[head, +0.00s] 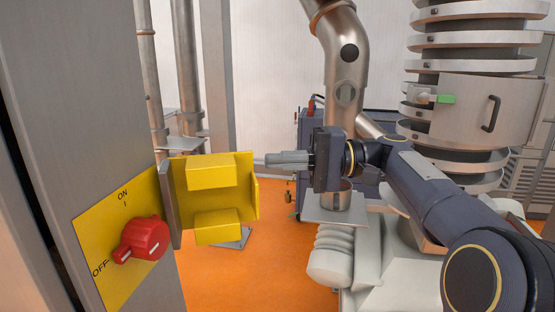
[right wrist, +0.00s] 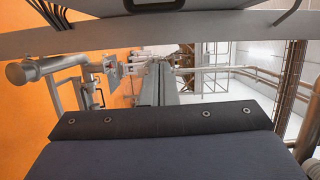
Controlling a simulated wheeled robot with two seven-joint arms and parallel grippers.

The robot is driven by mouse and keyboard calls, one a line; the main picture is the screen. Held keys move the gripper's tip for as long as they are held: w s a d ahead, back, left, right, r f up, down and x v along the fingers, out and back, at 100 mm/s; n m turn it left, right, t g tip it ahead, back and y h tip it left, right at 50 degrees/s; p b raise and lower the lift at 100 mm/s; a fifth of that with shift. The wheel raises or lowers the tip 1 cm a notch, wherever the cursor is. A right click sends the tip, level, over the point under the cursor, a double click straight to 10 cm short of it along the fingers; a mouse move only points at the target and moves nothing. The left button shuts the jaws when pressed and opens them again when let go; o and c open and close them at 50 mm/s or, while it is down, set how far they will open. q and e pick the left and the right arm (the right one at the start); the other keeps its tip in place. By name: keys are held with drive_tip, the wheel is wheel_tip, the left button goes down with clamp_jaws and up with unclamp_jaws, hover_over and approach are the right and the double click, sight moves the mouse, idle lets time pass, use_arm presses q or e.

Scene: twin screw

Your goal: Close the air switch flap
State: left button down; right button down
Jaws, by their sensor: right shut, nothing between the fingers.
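The air switch is a yellow plate (head: 96,222) marked ON and OFF on a grey post at the left of the head view. Its red knob (head: 142,241) has its handle end toward the OFF mark. The yellow flap (head: 215,212) stands open at the plate's right edge, swung out away from the knob, with two raised yellow blocks facing me. My right gripper (head: 272,159) is shut and empty, just right of the flap's upper outer edge, its fingers pointing left. I cannot tell whether it touches the flap. My left gripper is not in view.
The grey post (head: 90,100) stands close on the left. Metal pipes (head: 345,65) and a ringed grey machine column (head: 465,110) stand behind my right arm. Orange floor (head: 270,275) is open below the flap. The right wrist view shows pipes (right wrist: 45,68) and a wide floor.

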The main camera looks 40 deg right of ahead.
sight(251, 172)
drive_tip(key=a+p, duration=0.2)
drive_tip(key=a, duration=0.4)
drive_tip(key=shift+a, duration=0.35)
drive_tip(key=shift+s, duration=0.1)
